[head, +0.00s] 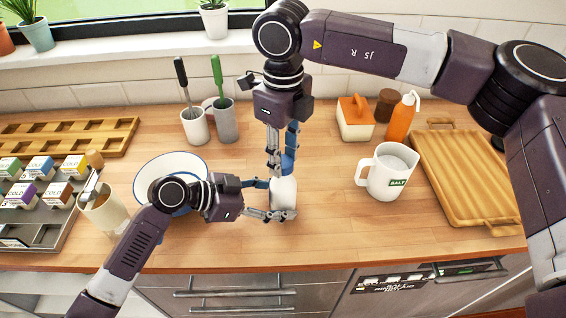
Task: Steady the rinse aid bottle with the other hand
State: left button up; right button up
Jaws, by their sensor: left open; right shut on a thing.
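The rinse aid bottle (284,192) shows as a pale white body near the middle of the counter. A blue part shows just above it, between the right gripper's fingers. My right gripper (281,165) comes down from above and is shut on the upper part of the bottle. My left gripper (279,200) comes in from the left at the lower body. Its fingers are open, one on the far side and one on the near side of the bottle. Whether they touch it I cannot tell. The fingers hide part of the bottle.
A white bowl with a blue rim (158,166) stands behind my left arm. A salt jug (389,176), an orange bottle (401,118) and a wooden tray (462,178) stand to the right. Utensil pots (225,124) are behind. The counter's front edge is close.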

pick_arm(q)
jog(key=shift+c, duration=0.6)
jog(key=c, duration=0.9)
jog(key=shift+c, duration=0.7)
jog(key=shift+f, duration=0.25)
jog(key=shift+s, duration=0.1)
pick_arm(e)
jog(key=o, duration=0.8)
jog(key=shift+c, duration=0.2)
